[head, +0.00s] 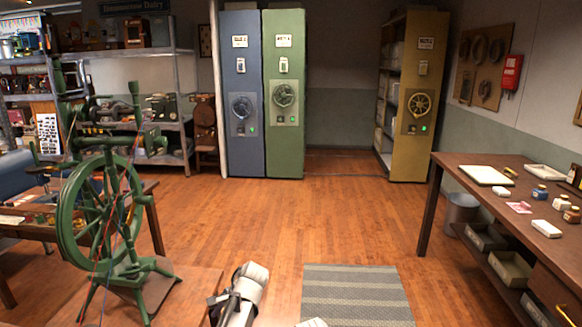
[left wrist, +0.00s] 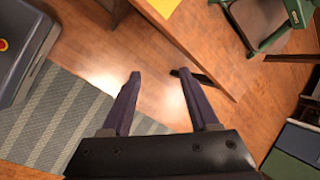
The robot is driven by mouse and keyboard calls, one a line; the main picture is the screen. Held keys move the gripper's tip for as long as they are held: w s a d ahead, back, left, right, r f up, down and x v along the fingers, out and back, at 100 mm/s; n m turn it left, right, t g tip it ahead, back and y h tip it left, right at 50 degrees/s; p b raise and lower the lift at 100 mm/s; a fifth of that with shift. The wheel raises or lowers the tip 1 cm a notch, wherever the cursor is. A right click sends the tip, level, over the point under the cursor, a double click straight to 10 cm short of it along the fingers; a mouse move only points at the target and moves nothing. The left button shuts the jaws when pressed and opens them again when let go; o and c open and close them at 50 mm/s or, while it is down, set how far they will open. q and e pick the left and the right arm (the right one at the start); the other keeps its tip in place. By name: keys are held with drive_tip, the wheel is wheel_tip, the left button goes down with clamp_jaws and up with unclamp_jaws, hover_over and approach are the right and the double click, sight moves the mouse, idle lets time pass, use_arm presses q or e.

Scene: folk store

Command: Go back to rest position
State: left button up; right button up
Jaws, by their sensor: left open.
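My left arm shows at the bottom centre of the head view, low over the wooden floor, as a white and black link. In the left wrist view my left gripper (left wrist: 158,76) has its two dark fingers spread apart, with nothing between them but floor beyond. My right gripper is not visible in either view; only a small white piece shows at the bottom edge of the head view.
A green spinning wheel (head: 97,215) stands at the left. A grey striped mat (head: 355,297) lies on the floor, also in the left wrist view (left wrist: 50,122). A wooden table (head: 470,168) holds small items at the right. The middle floor (head: 300,220) is clear.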

use_arm(q)
drive_tip(key=s+d+f+n+g+h, duration=0.1)
drive_tip(key=s+d+n+h, duration=0.15)
drive_tip(key=s+d, duration=0.65)
drive_tip(key=s+d+f+n+g+h, duration=0.1)
drive_tip(key=s+d+n+h, duration=0.3)
drive_tip(key=s, duration=0.8)
wheel_tip(320, 180, up, 12)
drive_tip(key=d+y+p, duration=0.1)
drive_tip(key=y+p, duration=0.1)
drive_tip(key=p, duration=1.1)
drive_tip(key=shift+w+d+r+m, duration=0.15)
drive_tip(key=shift+w+m, duration=0.2)
drive_tip(key=shift+w, duration=0.05)
